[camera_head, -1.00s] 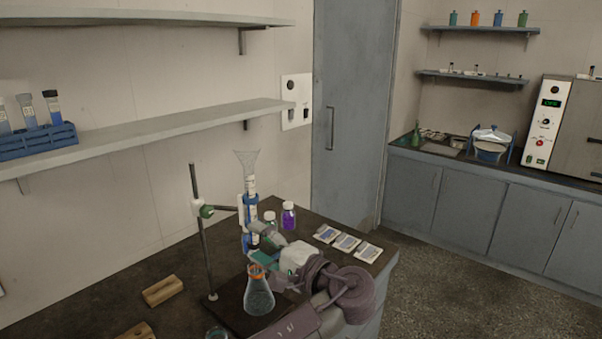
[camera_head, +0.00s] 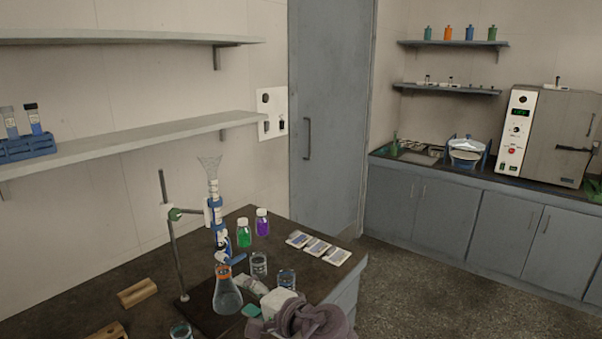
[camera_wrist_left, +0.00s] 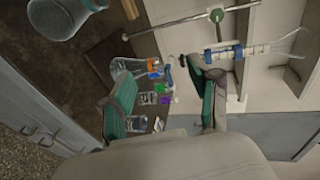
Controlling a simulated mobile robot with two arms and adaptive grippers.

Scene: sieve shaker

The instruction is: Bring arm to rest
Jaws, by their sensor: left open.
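My left gripper (camera_head: 248,297) is low in the head view, over the bench's front part, with its jaws open and nothing between them. In the left wrist view its two green-padded fingers (camera_wrist_left: 165,97) stand well apart. In the head view, the conical flask with an orange collar (camera_head: 227,296) stands just left of the gripper, below the burette (camera_head: 214,197) on its stand (camera_head: 169,225). I cannot tell whether a finger touches the flask. My right gripper is not in view.
Two glass beakers (camera_head: 259,264) (camera_head: 286,279) stand close behind the gripper. A green bottle (camera_head: 243,233) and a purple bottle (camera_head: 262,222) are farther back. Several flat packets (camera_head: 317,247) lie near the bench's right edge. Open floor (camera_head: 420,295) lies to the right.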

